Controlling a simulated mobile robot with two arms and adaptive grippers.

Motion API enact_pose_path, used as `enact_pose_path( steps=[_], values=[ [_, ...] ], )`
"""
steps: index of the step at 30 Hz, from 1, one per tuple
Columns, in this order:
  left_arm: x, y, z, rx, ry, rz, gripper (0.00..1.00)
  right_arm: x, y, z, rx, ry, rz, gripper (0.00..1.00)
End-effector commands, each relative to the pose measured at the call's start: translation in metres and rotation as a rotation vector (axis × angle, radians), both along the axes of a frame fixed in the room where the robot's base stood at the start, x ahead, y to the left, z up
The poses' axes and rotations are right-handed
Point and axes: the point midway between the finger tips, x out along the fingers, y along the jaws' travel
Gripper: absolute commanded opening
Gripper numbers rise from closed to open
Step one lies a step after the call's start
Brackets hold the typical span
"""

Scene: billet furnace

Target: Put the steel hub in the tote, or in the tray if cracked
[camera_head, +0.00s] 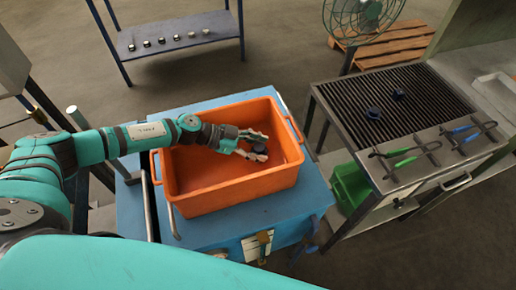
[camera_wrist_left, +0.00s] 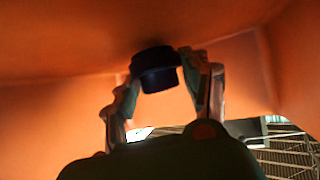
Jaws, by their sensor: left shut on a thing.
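The orange tote (camera_head: 235,194) stands on a blue cabinet. My left gripper (camera_head: 262,148) reaches inside it from the left. It is shut on the dark steel hub (camera_head: 260,149), which also shows between the fingertips in the left wrist view (camera_wrist_left: 156,68). The hub is held within the tote's walls; I cannot tell whether it touches the floor. Its surface is too dark to tell whether it is cracked. My right gripper is not in view. I cannot make out a tray for certain.
A grill-topped bench (camera_head: 385,105) at right holds two dark round parts (camera_head: 373,113) and tongs with green (camera_head: 405,162) and blue handles. A green bin (camera_head: 350,186) sits below. A blue rack (camera_head: 180,37), a fan (camera_head: 362,18) and a wooden pallet (camera_head: 385,47) are behind.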

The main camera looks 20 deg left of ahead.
Motion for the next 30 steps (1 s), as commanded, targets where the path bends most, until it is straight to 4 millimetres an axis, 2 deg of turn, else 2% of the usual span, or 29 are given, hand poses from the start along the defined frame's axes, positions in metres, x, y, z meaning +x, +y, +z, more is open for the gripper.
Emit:
enact_pose_path(
  steps=[13,14,18,26,30],
  values=[
    [0.0010,-0.0006,-0.0072,-0.002,-0.002,0.000,0.00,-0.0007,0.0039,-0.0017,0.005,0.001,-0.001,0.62],
    [0.0004,-0.0001,-0.0077,-0.001,-0.001,0.000,0.51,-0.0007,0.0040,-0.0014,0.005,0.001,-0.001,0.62],
    [0.0003,-0.0001,-0.0076,-0.001,-0.001,0.000,0.69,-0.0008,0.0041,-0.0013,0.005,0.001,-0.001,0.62],
    [0.0003,0.0000,-0.0069,0.000,-0.002,0.000,0.70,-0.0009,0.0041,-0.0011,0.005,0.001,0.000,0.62],
    [-0.0018,0.0066,0.0022,0.002,0.000,0.002,0.70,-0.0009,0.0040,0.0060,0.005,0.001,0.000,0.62]
  ],
)
